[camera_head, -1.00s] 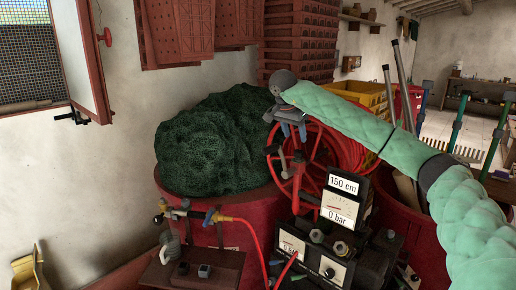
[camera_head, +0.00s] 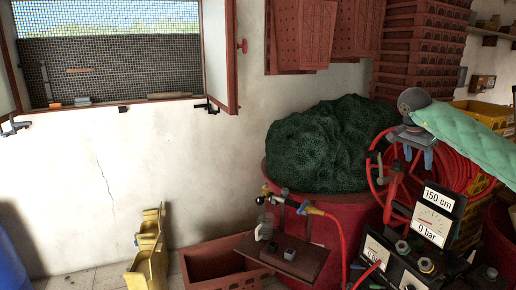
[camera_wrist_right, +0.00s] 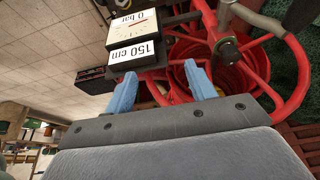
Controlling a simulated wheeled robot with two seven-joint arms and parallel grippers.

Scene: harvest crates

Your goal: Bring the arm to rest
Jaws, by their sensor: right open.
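My right arm comes in from the right edge in the head view, in a green padded sleeve. My right gripper (camera_head: 418,156) hangs at its end, in front of the red hose reel (camera_head: 455,165). In the right wrist view the two blue fingers of my right gripper (camera_wrist_right: 162,88) stand apart with nothing between them. The red reel and its coiled hose show behind the fingers there. The gauge box (camera_head: 436,213) with "150 cm" and "0 bar" labels is below the gripper, and it also shows in the wrist view (camera_wrist_right: 140,40). My left gripper is not in view.
A dark green net heap (camera_head: 318,145) sits in a red tub (camera_head: 345,212). A small valve bench (camera_head: 285,258) stands in front. Stacked red crates (camera_head: 420,50) are behind. A yellow piece (camera_head: 148,250) stands by the wall. An open screened window (camera_head: 110,60) is at left.

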